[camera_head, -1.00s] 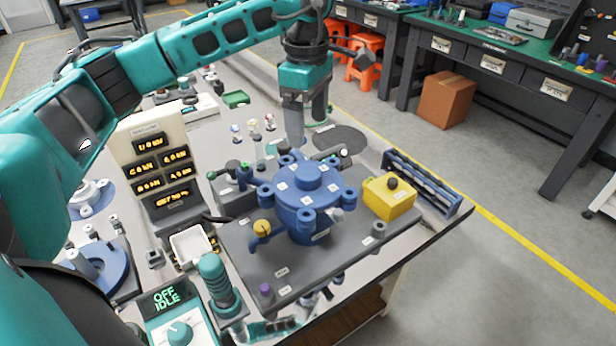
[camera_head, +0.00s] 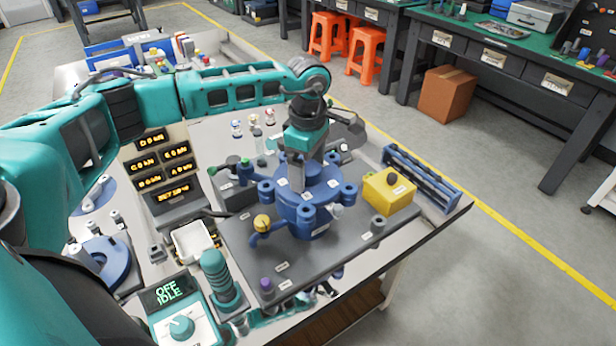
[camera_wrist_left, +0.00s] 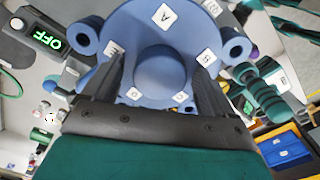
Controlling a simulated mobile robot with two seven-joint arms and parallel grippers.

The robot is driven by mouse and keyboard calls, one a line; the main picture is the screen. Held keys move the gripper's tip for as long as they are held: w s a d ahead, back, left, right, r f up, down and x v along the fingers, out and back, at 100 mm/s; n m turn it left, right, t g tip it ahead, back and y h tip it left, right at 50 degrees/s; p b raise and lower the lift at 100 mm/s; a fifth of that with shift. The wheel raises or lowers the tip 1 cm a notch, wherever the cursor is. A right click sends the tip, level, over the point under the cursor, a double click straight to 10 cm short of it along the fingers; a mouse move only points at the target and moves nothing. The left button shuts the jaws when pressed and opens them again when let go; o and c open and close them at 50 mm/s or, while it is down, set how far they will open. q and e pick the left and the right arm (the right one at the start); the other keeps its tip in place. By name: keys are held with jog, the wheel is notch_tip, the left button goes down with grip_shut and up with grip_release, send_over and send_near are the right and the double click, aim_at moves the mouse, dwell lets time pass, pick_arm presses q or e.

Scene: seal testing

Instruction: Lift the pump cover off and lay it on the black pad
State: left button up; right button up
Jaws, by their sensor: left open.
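The blue pump cover (camera_head: 322,184), with lettered white tags and a round central boss, sits on the pump body (camera_head: 308,222) on a grey plate. My left gripper (camera_head: 303,182) points down over the cover. In the left wrist view its two fingers (camera_wrist_left: 157,82) are open, one on each side of the boss of the cover (camera_wrist_left: 158,66). I cannot tell whether they touch it. The round black pad (camera_head: 352,128) lies on the bench behind the pump, partly hidden by my left arm. My right gripper is not in view.
A yellow box (camera_head: 388,194) and a blue rack (camera_head: 425,178) stand right of the pump. A display panel (camera_head: 163,165), a white tray (camera_head: 194,241) and a teal-handled tool (camera_head: 217,275) are on the left. Small bottles (camera_head: 255,124) stand behind the pump.

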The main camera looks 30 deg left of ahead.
pick_arm(q)
jog(key=shift+c, duration=0.4)
jog(key=c, duration=1.5)
jog(key=shift+r, duration=0.1)
grip_shut()
jog(key=shift+w, duration=0.1)
